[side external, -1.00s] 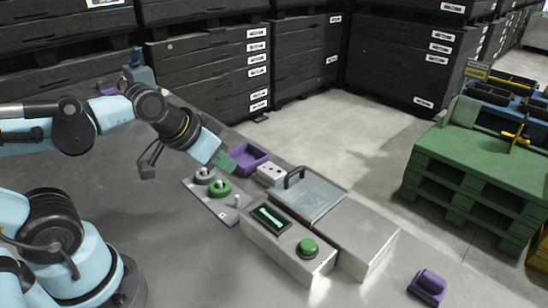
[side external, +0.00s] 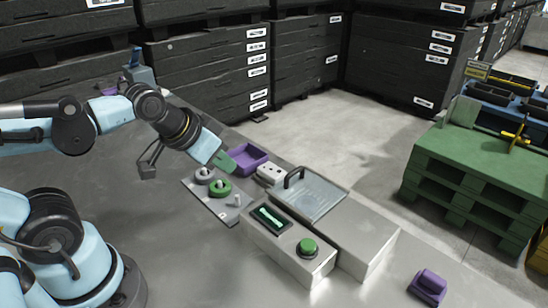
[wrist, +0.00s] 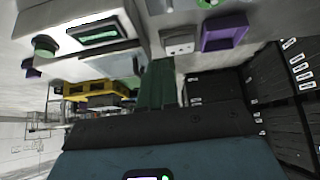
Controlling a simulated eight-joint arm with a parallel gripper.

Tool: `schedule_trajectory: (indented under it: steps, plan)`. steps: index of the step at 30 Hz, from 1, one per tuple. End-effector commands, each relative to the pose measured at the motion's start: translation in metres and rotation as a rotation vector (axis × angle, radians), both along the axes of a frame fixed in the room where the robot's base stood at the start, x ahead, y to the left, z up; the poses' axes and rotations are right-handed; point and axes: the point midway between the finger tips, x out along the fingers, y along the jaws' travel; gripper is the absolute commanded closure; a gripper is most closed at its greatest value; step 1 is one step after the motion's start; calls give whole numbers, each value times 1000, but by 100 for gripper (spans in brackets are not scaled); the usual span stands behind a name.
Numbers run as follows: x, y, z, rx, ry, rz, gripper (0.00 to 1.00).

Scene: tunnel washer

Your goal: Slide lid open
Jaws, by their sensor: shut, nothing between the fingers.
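The tunnel washer is a grey metal box with a clear sliding lid (side external: 322,197) on top. A dark arched handle (side external: 294,177) stands at the lid's far left end. The lid appears to lie flat over the box opening. My gripper (side external: 228,163) has green fingers, pressed together and empty. It hovers left of the handle, apart from it, near the purple bin. In the wrist view the shut fingers (wrist: 157,88) point up the picture, and they hide part of the washer.
A control box with a green screen (side external: 270,218) and a green button (side external: 308,248) adjoins the washer. A purple bin (side external: 249,159), a white socket block (side external: 271,174) and a plate with round parts (side external: 212,203) are near my gripper. A purple object (side external: 428,286) lies front right.

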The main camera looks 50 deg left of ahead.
Motion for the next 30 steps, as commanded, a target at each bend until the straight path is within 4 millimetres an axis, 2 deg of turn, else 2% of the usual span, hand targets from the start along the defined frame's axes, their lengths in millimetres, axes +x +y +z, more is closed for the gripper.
schedule_trajectory:
  steps: [5, 8, 12, 13, 21, 30]
  plan:
    - [0, 0, 0, 0, 0, 0, 100]
    - [1, 0, 1, -1, 4, 0, 85]
    - [11, -2, 13, -13, 46, -1, 63]
    - [14, -3, 17, -18, 62, -1, 62]
    - [59, -12, 55, -77, 256, -11, 62]
    - [112, -24, 76, -144, 475, -38, 62]
